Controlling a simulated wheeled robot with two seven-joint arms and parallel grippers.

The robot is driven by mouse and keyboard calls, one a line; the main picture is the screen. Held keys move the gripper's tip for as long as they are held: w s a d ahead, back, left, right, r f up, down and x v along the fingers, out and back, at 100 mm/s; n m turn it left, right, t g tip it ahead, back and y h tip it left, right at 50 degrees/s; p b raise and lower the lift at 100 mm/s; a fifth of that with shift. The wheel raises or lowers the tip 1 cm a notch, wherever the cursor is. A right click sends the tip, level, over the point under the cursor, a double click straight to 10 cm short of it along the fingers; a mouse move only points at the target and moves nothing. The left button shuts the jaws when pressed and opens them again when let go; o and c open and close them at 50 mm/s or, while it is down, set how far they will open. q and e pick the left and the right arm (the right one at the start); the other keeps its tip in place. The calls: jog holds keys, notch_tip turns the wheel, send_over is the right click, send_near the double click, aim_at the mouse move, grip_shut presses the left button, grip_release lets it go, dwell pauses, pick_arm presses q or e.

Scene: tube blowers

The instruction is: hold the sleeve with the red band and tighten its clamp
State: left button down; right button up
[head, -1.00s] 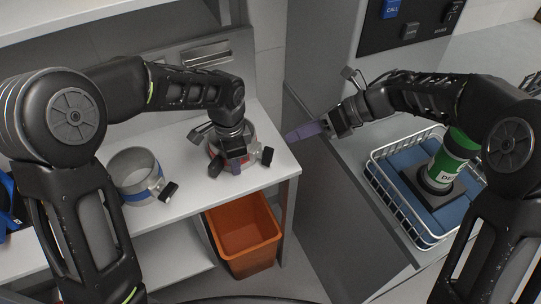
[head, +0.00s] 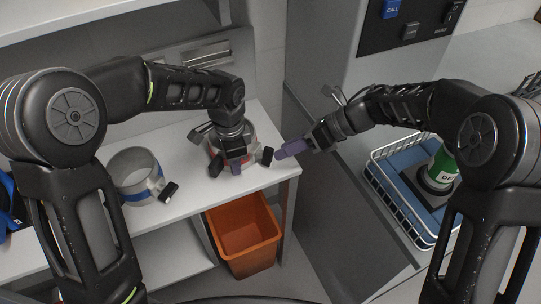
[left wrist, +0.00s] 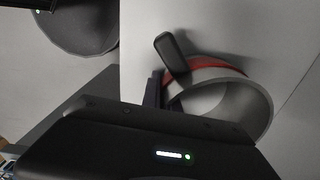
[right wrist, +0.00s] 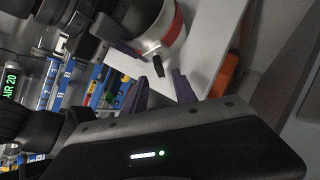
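The grey sleeve with the red band (left wrist: 262,108) stands on the white shelf, partly hidden by my left gripper in the head view. Its red band (left wrist: 212,63) also shows in the right wrist view (right wrist: 178,24). My left gripper (head: 237,165) is at the sleeve's edge, and its fingers look closed together on the sleeve wall. The clamp's black handle (head: 267,156) sticks out at the sleeve's right. My right gripper (head: 281,152) is just right of this handle. Its two fingers stand apart and empty in the right wrist view (right wrist: 162,78), with the handle (right wrist: 158,66) seen beyond their tips.
A second grey sleeve with a blue band (head: 134,198) stands on the shelf (head: 190,205) at the left. An orange bin (head: 245,240) is below the shelf edge. A white wire basket (head: 412,232) with a green canister (head: 443,163) is at the right.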

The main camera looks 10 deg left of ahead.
aim_at(271, 157)
jog(key=x, duration=0.6)
jog(key=shift+d+r, duration=0.1)
jog(key=shift+c, duration=0.5)
grip_shut()
